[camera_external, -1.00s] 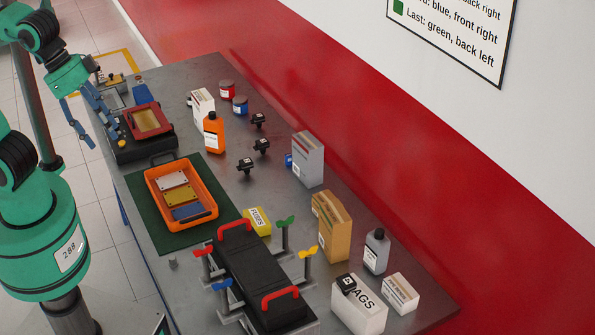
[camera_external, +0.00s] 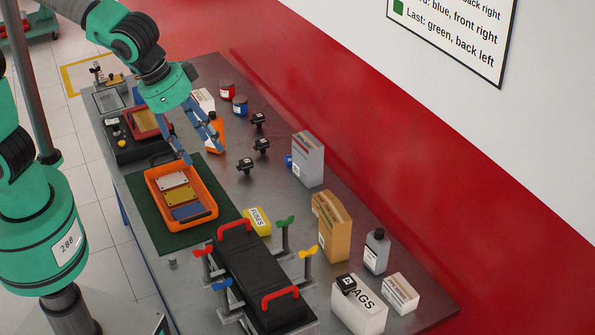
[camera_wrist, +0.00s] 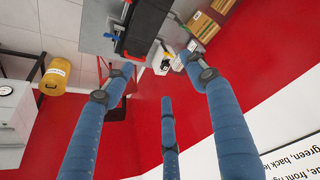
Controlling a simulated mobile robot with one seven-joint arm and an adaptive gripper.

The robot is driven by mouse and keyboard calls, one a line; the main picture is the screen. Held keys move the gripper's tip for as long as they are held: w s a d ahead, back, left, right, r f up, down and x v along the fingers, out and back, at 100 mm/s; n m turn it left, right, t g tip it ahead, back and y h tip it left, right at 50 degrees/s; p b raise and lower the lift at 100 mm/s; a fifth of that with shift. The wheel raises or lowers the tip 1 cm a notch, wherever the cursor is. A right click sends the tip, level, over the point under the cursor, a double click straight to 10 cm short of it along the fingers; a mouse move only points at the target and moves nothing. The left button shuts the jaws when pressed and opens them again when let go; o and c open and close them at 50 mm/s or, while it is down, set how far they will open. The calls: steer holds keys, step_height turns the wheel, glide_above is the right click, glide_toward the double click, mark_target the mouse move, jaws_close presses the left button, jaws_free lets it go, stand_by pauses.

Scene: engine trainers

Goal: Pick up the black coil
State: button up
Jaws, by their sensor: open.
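Several small black coil-like parts are in the external view. Three stand on the bench, at the back (camera_external: 259,120), middle (camera_external: 262,145) and front (camera_external: 246,166). A fourth, a black block with a white label (camera_external: 347,284), sits on the white bags box (camera_external: 360,308). I cannot tell which one is meant. My gripper (camera_external: 203,155) has blue fingers, spread open and empty. It hangs above the bench, near the orange bottle and left of the three coils. In the wrist view the open fingers (camera_wrist: 160,75) show against the far bench end.
An orange tray (camera_external: 153,208) lies on a green mat. The orange bottle (camera_external: 215,138) stands close to my fingers. A grey box (camera_external: 308,160) stands right of the coils. A black block with red handles (camera_external: 250,270) and coloured levers fills the front. The red wall bounds the bench.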

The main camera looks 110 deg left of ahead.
steer(key=w+f+n+p, duration=0.1)
steer(key=w+f+n, duration=0.1)
steer(key=w+f, duration=0.9)
steer(key=w+f+n+g+y+p, duration=0.1)
steer(key=w+f+n+p, duration=0.1)
steer(key=w+f, duration=1)
steer(key=w, duration=0.6)
steer(key=shift+d+f, duration=0.25)
glide_toward(347, 280)
step_height(347, 280, down, 2)
steer(key=shift+w+a+f, duration=0.25)
steer(key=shift+a+f, duration=0.15)
steer(key=shift+f, duration=0.25)
steer(key=shift+f, duration=0.1)
steer(key=shift+p+x, duration=0.35)
steer(key=shift+x, duration=2.15)
steer(key=shift+w, duration=0.2)
